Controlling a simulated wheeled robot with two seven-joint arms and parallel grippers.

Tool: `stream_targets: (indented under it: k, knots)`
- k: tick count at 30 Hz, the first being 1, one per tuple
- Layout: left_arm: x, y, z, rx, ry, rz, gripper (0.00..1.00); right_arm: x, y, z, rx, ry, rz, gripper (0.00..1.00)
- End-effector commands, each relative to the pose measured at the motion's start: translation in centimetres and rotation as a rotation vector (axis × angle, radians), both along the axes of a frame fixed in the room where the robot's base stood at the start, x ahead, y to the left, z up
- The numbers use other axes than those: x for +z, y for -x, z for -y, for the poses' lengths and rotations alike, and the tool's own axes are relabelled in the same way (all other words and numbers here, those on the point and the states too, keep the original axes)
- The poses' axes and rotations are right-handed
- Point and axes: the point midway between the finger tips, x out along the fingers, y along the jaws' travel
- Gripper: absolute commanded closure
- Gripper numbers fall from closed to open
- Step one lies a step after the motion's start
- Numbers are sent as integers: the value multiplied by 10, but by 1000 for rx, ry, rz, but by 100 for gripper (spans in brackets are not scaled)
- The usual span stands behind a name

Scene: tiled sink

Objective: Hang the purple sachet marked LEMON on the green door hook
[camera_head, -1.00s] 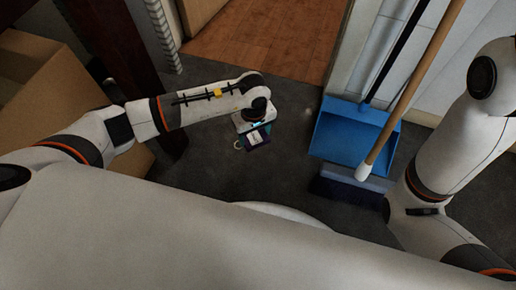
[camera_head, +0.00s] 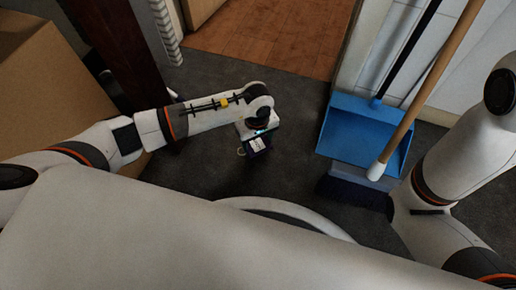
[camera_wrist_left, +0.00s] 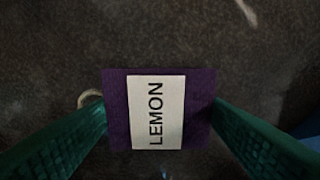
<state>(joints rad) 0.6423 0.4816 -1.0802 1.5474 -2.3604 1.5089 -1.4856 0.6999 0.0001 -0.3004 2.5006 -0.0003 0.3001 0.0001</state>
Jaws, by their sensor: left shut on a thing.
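The purple sachet (camera_wrist_left: 198,110) has a white label reading LEMON and shows large in the left wrist view, between the two green fingers. My left gripper (camera_wrist_left: 160,118) is shut on it. A pale loop sticks out at the sachet's left side, partly behind the finger. In the head view the sachet (camera_head: 257,144) hangs at the end of my left gripper (camera_head: 257,136), above the dark floor. The green door hook is not in view. My right gripper is out of view; only my right arm shows at the right edge.
A blue dustpan (camera_head: 362,133) and a broom (camera_head: 402,118) stand at the right against a pale panel. A cardboard box (camera_head: 45,75) is at the left, beside a dark post (camera_head: 112,40). Wooden flooring (camera_head: 275,35) lies at the back. The dark floor (camera_head: 225,180) around the sachet is clear.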

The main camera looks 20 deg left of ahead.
Motion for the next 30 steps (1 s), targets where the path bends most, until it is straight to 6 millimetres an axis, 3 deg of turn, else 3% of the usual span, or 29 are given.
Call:
stream_targets:
  k: [6, 20, 21, 24, 30]
  knots:
    - [-38, 0, 0, 1, 0, -1, 58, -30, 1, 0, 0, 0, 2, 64]
    - [-43, 0, 0, 0, -1, -1, 58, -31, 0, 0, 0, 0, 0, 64]
    - [-42, 0, 0, 0, 0, 0, 28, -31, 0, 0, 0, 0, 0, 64]
    - [-42, 0, 0, 1, 0, 0, 12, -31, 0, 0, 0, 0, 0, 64]
    - [-42, 0, 0, 0, 0, 0, 11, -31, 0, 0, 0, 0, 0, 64]
